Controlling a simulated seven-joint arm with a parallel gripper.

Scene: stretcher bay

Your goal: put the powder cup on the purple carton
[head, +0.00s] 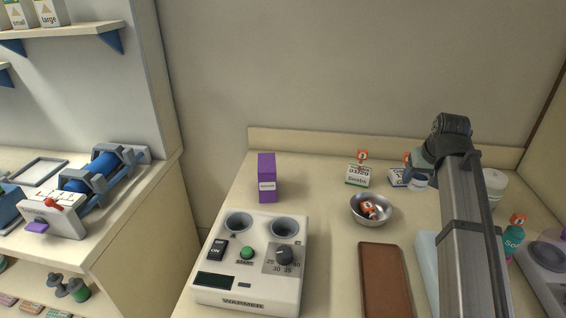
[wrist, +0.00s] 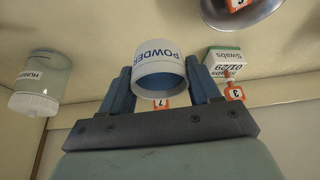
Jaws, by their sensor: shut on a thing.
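The powder cup (wrist: 158,68) is white with blue "POWDER" lettering and a blue inside. In the wrist view it sits between the two blue fingers of my gripper (wrist: 163,82), which is shut on it. In the head view my gripper (head: 424,165) is at the back right of the counter, with the cup (head: 418,184) small and partly hidden beneath it. I cannot tell whether the cup touches the counter. The purple carton (head: 266,184) stands upright at the back left of the counter, well left of my gripper and behind the warmer. Its top looks bare.
The warmer (head: 235,280) stands in front of the carton. A metal bowl (head: 357,216) holding an orange-marked thing and a swabs box (head: 358,181) lie between carton and gripper. A brown tray (head: 385,290) is in front. A lidded jar (wrist: 36,95) stands beside the gripper.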

